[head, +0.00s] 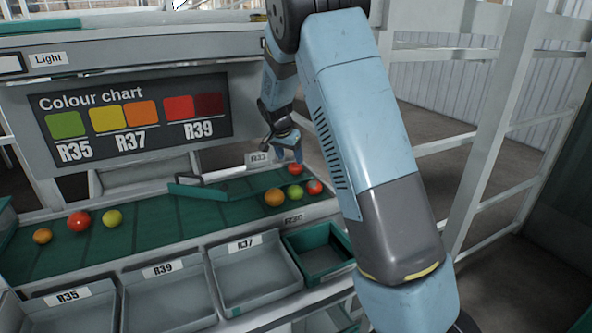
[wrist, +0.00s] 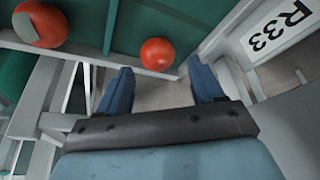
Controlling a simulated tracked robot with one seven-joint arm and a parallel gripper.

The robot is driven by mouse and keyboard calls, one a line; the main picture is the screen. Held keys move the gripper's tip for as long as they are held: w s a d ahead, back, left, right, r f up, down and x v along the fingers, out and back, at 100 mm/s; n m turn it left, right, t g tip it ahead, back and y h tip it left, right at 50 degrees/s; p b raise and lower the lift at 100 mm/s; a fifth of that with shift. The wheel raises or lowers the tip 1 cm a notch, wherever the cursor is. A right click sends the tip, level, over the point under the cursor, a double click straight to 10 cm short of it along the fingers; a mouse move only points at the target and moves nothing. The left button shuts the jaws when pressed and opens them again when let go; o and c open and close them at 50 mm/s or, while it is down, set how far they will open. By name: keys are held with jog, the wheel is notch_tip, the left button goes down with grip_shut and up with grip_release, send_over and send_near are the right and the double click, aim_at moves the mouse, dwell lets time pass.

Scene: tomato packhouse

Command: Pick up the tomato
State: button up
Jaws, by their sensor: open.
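Several tomatoes lie on the green belt. At its right end in the head view are a red tomato (head: 295,168), another red one (head: 314,187), a yellow-green one (head: 295,192) and an orange one (head: 274,197). My gripper (head: 288,154) hangs just above the rearmost red tomato, fingers pointing down. In the wrist view my gripper (wrist: 161,80) is open and empty, and a red tomato (wrist: 157,54) lies just past the gap between the fingertips, apart from both. Another red tomato with a grey patch (wrist: 40,22) is at upper left.
A green bar (head: 200,190) lies across the belt (head: 150,232). An orange (head: 42,236), a red (head: 79,221) and a yellow-green tomato (head: 112,218) are at left. Labelled trays (head: 165,300) and an empty green crate (head: 318,279) line the front. An R33 label (wrist: 279,30) is beside the gripper.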

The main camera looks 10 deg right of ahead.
aim_at(294, 164)
jog(key=shift+x, duration=3.05)
jog(key=shift+s+d, duration=0.1)
jog(key=shift+s, duration=0.05)
jog(key=shift+c, duration=0.2)
jog(key=c, duration=0.5)
jog(key=shift+r, duration=0.1)
